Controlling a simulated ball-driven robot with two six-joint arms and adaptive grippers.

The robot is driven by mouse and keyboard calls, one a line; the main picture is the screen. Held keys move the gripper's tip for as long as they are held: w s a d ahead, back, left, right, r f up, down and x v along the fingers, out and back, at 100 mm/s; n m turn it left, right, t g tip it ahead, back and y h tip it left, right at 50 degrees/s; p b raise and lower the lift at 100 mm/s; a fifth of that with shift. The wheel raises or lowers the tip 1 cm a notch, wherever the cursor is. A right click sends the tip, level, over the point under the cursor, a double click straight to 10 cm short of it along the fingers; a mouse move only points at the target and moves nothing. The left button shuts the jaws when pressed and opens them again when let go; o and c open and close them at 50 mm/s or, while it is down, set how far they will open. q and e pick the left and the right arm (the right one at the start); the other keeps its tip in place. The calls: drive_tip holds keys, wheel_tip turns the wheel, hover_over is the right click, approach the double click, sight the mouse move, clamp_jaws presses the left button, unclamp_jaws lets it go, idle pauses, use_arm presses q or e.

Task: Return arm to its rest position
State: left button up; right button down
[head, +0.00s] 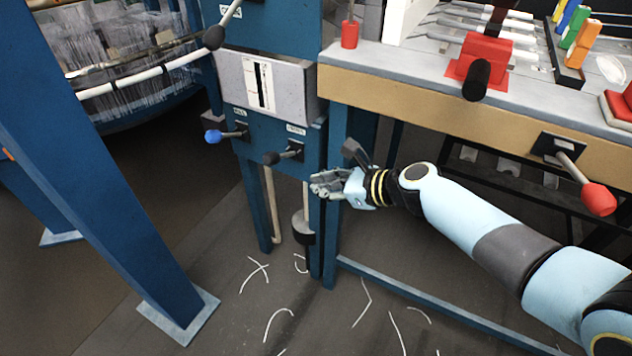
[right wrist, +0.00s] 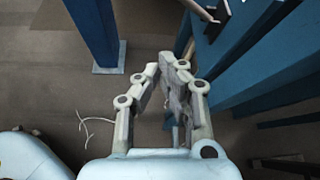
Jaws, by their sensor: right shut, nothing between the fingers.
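My right arm (head: 490,235) comes in from the right in the head view, below the bench front. My right gripper (head: 320,184) points left, in front of the blue post below the control panel. Its fingers are shut and empty. In the right wrist view the two fingers of the right gripper (right wrist: 168,62) come together near the top middle, with floor and blue frame parts behind them. Whether it touches the post cannot be told. My left gripper is not in view.
A blue panel (head: 245,125) carries a blue-knobbed lever (head: 213,136) and a black-knobbed lever (head: 271,158) close to the gripper. A bench (head: 440,105) stands above my right arm, with a red-knobbed lever (head: 598,198). The loom's blue leg (head: 110,190) stands left. Thread scraps lie on the floor.

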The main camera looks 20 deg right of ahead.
drive_tip(key=s+d+f+n+g+h, duration=0.1)
drive_tip(key=s+f+n+g+h, duration=0.15)
drive_tip(key=s+f, duration=0.9)
drive_tip(key=s+d+f+n+g+h, duration=0.1)
drive_tip(key=s+d+f+n+g, duration=0.15)
drive_tip(key=s+f, duration=0.9)
drive_tip(key=s+d+f+n+g+h, duration=0.1)
drive_tip(key=s+d+f+n, duration=0.1)
drive_tip(key=s+n, duration=0.5)
drive_tip(key=s+d+f+n+g+h, duration=0.1)
drive_tip(key=s+d+f+n+g, duration=0.1)
drive_tip(key=s+n, duration=0.6)
drive_tip(key=s+d+f+n+g+h, duration=0.1)
drive_tip(key=s+d+f+n+h, duration=0.1)
drive_tip(key=s+n, duration=0.5)
drive_tip(key=s, duration=0.6)
drive_tip(key=shift+s+n+g, duration=0.15)
drive_tip(key=shift+n+g, duration=0.15)
drive_tip(key=shift+n, duration=0.1)
